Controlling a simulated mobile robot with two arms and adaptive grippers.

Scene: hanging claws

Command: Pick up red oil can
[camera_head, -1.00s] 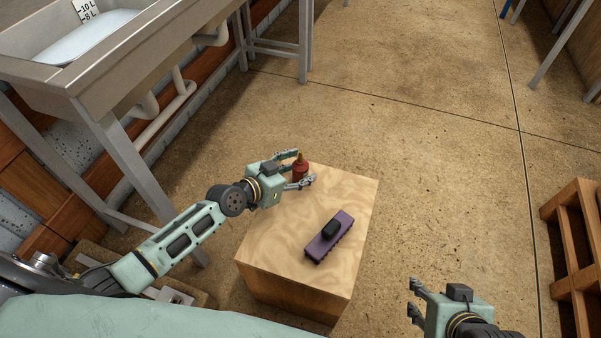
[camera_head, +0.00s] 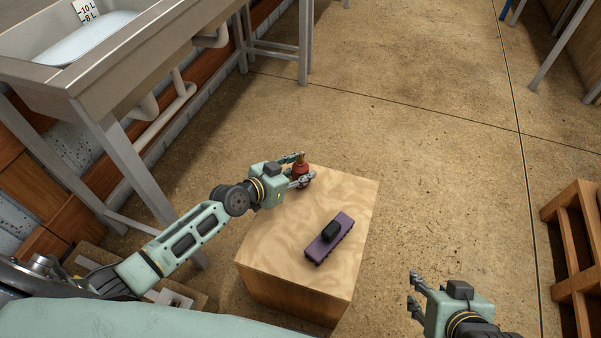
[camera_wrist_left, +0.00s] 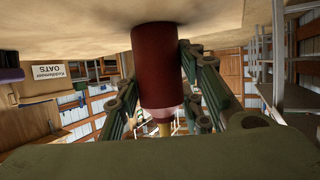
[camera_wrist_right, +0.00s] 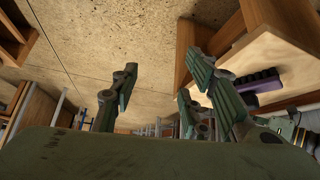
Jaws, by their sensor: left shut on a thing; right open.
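The red oil can (camera_head: 301,169) stands at the far left corner of a wooden block's top, its tan nozzle pointing up. My left gripper (camera_head: 301,170) is shut on the can, with a finger on either side. In the left wrist view the can (camera_wrist_left: 158,70) fills the middle, upside down in that picture, between the fingers. Its base appears to be at or very near the block top; I cannot tell whether it touches. My right gripper (camera_head: 415,294) is open and empty, to the right of the block and apart from it; it also shows in the right wrist view (camera_wrist_right: 155,85).
A metal sink (camera_head: 110,50) stands at upper left. A wooden pallet or crate (camera_head: 575,250) is at right. The floor behind and right of the block is clear.

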